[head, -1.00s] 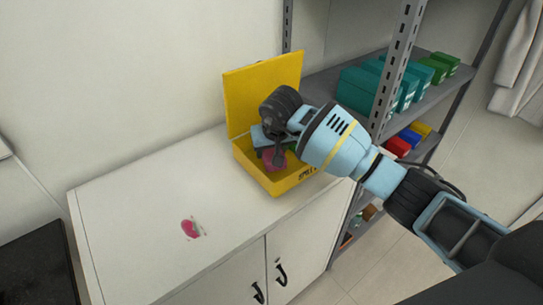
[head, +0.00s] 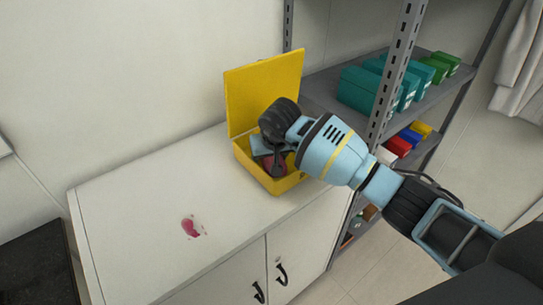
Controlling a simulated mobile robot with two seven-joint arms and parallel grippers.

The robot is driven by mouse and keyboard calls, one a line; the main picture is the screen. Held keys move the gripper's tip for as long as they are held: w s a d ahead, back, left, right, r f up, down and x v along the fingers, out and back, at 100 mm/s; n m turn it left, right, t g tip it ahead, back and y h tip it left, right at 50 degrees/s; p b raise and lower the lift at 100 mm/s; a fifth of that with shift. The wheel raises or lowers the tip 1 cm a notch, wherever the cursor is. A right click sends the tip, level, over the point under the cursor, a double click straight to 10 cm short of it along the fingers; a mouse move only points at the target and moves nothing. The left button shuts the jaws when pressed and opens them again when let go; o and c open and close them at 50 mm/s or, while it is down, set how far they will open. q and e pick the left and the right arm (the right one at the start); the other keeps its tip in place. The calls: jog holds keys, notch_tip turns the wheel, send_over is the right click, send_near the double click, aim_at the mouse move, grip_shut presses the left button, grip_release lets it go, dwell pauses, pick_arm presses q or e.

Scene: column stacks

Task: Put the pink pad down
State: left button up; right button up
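The pink pad (head: 268,161) shows as a dark pink patch inside the open yellow box (head: 243,159), partly hidden by my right gripper (head: 277,168). A blue-grey pad (head: 257,143) lies beside it in the box. My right gripper reaches down into the box from the right, with its fingers at the pink pad. I cannot tell whether the fingers are closed on the pad or apart. My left gripper is not in view.
The box stands with its lid up at the back of a white cabinet top (head: 135,210). A pink-red smear (head: 191,228) marks the top further forward. A metal shelf (head: 318,88) with teal boxes (head: 358,90) stands close on the right. The cabinet's left part is clear.

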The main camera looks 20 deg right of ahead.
jog(key=shift+s+d+f, duration=0.2)
jog(key=shift+d+f, duration=0.3)
jog(key=shift+f, duration=0.2)
jog(key=shift+r, duration=0.5)
jog(key=v, duration=0.3)
jog(key=p+v, duration=0.1)
jog(key=v, duration=0.7)
jog(key=shift+w+a+r, duration=0.15)
jog(key=shift+w+a, duration=0.05)
jog(key=shift+w, duration=0.15)
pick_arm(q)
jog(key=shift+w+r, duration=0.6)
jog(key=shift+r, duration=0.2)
pick_arm(e)
jog(key=shift+s+r, duration=0.3)
jog(key=shift+r, duration=0.35)
jog(key=shift+a, duration=0.1)
